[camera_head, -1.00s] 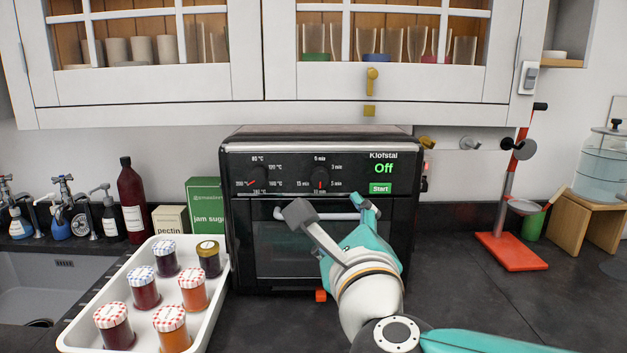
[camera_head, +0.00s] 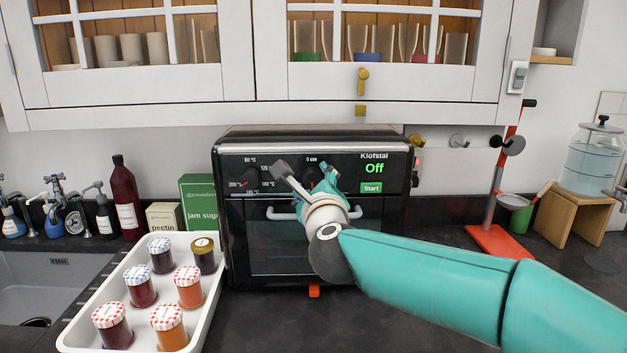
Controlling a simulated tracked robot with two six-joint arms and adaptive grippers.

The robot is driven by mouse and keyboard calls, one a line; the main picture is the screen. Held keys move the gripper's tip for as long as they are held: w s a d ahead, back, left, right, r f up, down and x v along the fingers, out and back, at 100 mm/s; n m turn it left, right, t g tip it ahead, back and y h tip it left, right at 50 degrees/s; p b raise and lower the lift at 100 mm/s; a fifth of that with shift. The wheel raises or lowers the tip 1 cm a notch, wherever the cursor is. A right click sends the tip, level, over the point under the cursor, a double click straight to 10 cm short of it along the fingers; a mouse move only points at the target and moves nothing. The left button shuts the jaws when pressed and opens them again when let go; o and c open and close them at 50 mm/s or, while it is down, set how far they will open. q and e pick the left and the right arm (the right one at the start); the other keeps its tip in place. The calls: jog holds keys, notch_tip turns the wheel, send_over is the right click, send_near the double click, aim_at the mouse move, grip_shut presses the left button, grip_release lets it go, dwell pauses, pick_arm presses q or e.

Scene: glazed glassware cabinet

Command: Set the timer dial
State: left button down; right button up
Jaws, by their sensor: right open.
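The black oven (camera_head: 229,240) stands on the counter under the wall cabinet. Its panel carries the dark timer dial (camera_head: 312,176), mostly covered by my right gripper (camera_head: 306,172). The right gripper is open, with one finger to the left of the dial and the other to its right in the picture. I cannot tell whether they touch the dial. The display (camera_head: 374,168) reads "Off" in green above a green Start button (camera_head: 371,188). My left gripper is not in view.
A white tray (camera_head: 220,290) of lidded jam jars stands left of the oven. A green box (camera_head: 198,203) and dark bottle (camera_head: 126,198) stand behind it. The glazed cabinet (camera_head: 205,108) hangs above. A red-based stand (camera_head: 497,242) is at the right.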

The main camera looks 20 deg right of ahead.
jog(key=shift+w, duration=0.15)
jog(key=shift+c, duration=0.3)
jog(key=c, duration=1.1)
